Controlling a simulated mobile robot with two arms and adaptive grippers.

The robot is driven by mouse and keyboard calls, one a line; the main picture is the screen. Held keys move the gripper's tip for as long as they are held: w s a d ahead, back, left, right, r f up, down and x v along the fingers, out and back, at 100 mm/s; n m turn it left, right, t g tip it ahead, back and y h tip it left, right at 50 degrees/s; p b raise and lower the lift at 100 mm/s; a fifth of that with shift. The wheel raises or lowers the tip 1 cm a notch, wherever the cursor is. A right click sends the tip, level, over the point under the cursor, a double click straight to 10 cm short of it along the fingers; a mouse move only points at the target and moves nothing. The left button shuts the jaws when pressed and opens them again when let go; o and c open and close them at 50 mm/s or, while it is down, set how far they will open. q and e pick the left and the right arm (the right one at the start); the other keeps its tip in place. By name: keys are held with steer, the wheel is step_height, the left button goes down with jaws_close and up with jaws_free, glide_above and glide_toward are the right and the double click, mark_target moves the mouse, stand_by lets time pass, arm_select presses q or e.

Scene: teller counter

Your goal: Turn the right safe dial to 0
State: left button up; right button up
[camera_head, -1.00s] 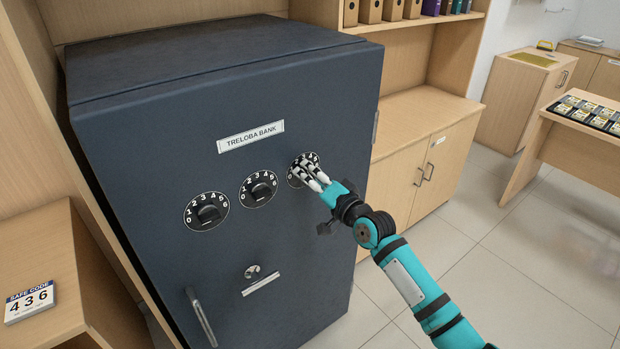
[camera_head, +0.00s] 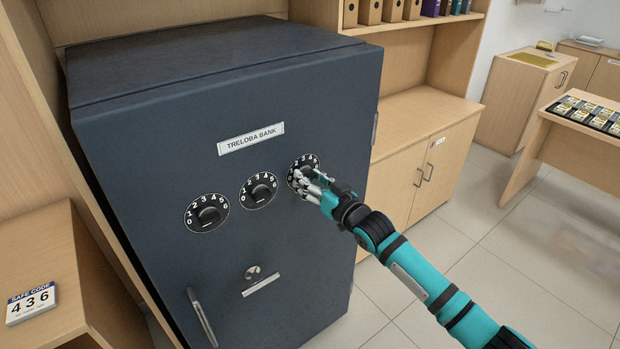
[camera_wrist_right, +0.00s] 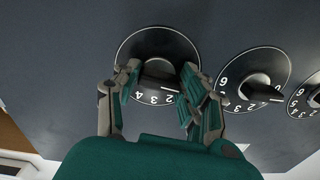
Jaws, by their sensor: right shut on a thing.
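The right safe dial (camera_head: 312,160) is a round black dial with white numbers on the front of the dark blue safe (camera_head: 335,215). My right gripper (camera_head: 304,178) covers its lower part. In the right wrist view the right dial (camera_wrist_right: 150,45) fills the upper middle, and my right gripper (camera_wrist_right: 160,78) has one finger on each side of its knob, shut on it. The numbers 2, 3 and 4 show between the fingers; I cannot tell which number the knob points to. My left gripper is not in view.
The middle dial (camera_head: 259,190) and left dial (camera_head: 207,213) sit to the left on the same door. Below are a small keyhole plate (camera_head: 253,272) and a bar handle (camera_head: 201,317). A safe code card (camera_head: 31,303) reads 436. Wooden cabinets (camera_head: 425,150) stand right of the safe.

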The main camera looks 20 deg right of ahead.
steer(key=shift+f+n, duration=0.2)
steer(key=shift+n, duration=0.6)
steer(key=o, duration=1.2)
steer(key=shift+r, duration=0.1)
steer(key=shift+c, duration=0.2)
steer(key=v, duration=1.2)
